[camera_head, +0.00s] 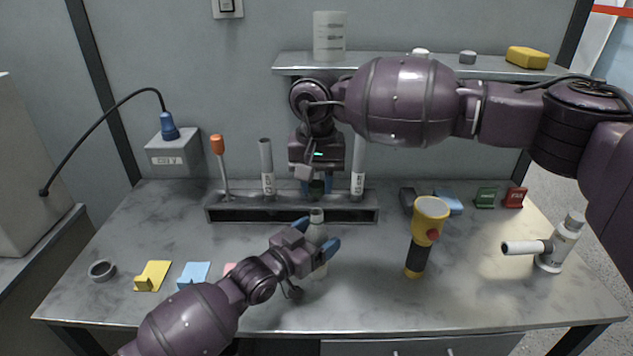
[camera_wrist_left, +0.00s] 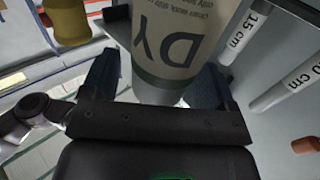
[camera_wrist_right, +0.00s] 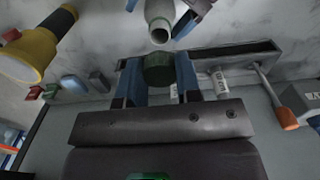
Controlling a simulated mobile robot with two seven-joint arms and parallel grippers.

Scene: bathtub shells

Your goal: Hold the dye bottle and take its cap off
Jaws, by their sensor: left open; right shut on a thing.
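The dye bottle (camera_head: 316,232) stands on the workbench, with its neck bare and open at the top in the right wrist view (camera_wrist_right: 160,28). My left gripper (camera_head: 318,238) is open, with one finger on each side of the bottle; its label shows large in the left wrist view (camera_wrist_left: 180,45). I cannot tell whether the fingers touch it. The dark green cap (camera_wrist_right: 159,70) is between the fingers of my right gripper (camera_wrist_right: 158,80). My right gripper is shut on the cap and holds it above and behind the bottle, apart from the neck, in the head view (camera_head: 316,187).
Behind the bottle is a metal rack (camera_head: 290,214) holding an orange-handled tool (camera_head: 217,146) and marked tubes (camera_head: 266,168). The front middle is clear.

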